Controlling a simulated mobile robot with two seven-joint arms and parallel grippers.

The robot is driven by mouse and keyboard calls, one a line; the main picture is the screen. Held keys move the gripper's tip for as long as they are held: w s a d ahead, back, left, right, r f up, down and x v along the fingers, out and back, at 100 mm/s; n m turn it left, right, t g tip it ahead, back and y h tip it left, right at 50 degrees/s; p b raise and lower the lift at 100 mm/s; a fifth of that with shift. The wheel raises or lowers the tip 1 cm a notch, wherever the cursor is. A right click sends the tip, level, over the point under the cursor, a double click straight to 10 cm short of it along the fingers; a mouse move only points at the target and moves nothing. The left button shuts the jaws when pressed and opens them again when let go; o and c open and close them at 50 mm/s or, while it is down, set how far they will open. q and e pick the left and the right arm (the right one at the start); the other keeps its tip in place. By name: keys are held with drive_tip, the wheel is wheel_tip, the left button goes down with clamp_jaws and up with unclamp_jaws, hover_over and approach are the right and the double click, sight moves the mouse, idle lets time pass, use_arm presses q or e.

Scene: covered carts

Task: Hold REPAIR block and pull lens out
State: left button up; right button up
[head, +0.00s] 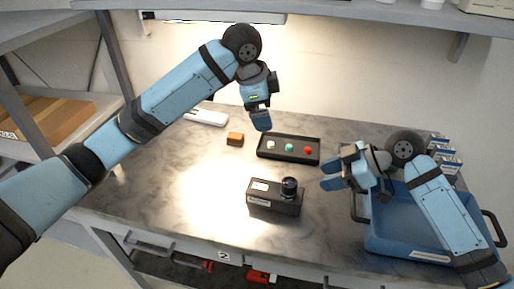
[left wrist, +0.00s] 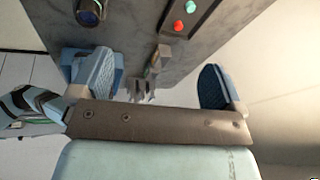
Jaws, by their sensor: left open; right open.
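The dark REPAIR block (head: 262,199) lies near the middle of the bench, with white labels on its top and front; the text is too small to read. The black round lens (head: 289,186) stands upright in its right end, and a round dark lens (left wrist: 91,11) shows at the top of the left wrist view. My left gripper (head: 261,119) hangs open and empty above the bench, behind the block and near the black tray. Its two fingers (left wrist: 153,80) are apart in the left wrist view. My right gripper (head: 333,178) is open and empty, right of the block and apart from it.
A black tray (head: 267,154) with white, green and red round pieces lies behind the block. A small orange-brown block (head: 235,139) and a white device (head: 207,117) lie farther left. A blue bin (head: 390,235) stands at right under my right arm. The bench's left front is clear.

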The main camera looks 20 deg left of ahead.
sight(257, 186)
use_arm(q)
drive_tip(key=s+f+m+g+y, duration=0.2)
drive_tip(key=s+f+m+g, duration=0.1)
drive_tip(key=s+f, duration=0.4)
drive_tip(key=f, duration=1.3)
drive_tip(key=shift+d+f, duration=0.25)
drive_tip(key=c, duration=1)
